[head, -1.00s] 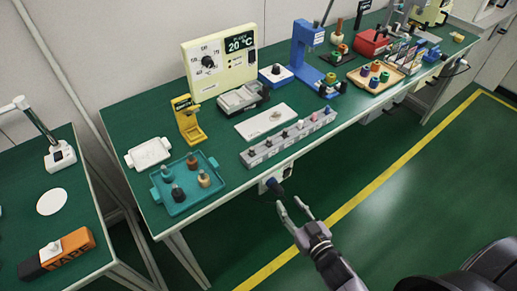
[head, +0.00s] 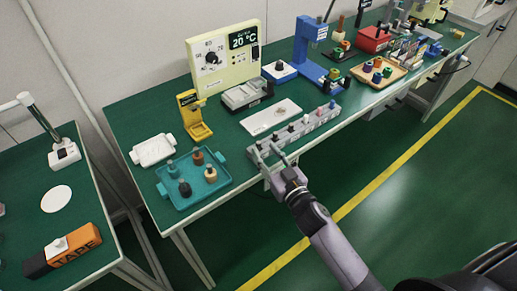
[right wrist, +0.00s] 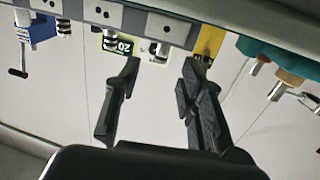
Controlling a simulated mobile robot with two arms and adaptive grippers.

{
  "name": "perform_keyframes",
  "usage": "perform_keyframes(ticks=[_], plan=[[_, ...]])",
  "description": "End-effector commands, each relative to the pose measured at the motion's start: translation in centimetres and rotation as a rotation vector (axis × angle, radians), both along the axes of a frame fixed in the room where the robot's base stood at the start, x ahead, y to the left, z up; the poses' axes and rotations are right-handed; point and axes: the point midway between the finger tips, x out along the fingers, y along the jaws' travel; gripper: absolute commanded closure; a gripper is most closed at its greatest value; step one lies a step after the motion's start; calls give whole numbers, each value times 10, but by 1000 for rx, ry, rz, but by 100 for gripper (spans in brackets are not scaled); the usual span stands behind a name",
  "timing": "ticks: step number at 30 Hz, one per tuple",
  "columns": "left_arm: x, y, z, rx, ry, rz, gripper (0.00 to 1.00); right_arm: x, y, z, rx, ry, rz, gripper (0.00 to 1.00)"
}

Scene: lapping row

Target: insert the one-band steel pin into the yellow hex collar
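A grey rack (head: 312,124) holds a row of several small pins with differing tops; the bands are too small to count, so I cannot tell which is the one-band steel pin. My right gripper (head: 267,153) is at the rack's left end, fingers apart. In the right wrist view the open gripper (right wrist: 160,64) points at the rack (right wrist: 135,20), with a pin (right wrist: 160,52) beyond the gap between the fingertips, not gripped. Yellowish collars stand near the blue press, one of them (head: 333,75) on a dark plate; I cannot tell which is the yellow hex collar. My left gripper is out of view.
A teal tray (head: 222,180) with several knobbed parts lies left of my right gripper. A yellow stand (head: 190,112), a white plate (head: 268,115) and a blue press (head: 308,50) stand behind. A wooden tray (head: 392,77) of coloured collars is farther right.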

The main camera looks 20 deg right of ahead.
Motion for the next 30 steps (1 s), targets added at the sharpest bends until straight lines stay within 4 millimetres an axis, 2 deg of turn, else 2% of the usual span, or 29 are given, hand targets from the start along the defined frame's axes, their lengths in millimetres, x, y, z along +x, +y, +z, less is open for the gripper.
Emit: perform_keyframes(ticks=[7,12,20,30], plan=[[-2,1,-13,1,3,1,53,31,6,-4,-3,-4,1,64],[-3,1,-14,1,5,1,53,49,10,-3,-1,-1,1,64],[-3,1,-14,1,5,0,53,51,10,-3,-1,1,0,64],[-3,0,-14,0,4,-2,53,51,10,-3,0,0,0,86]])
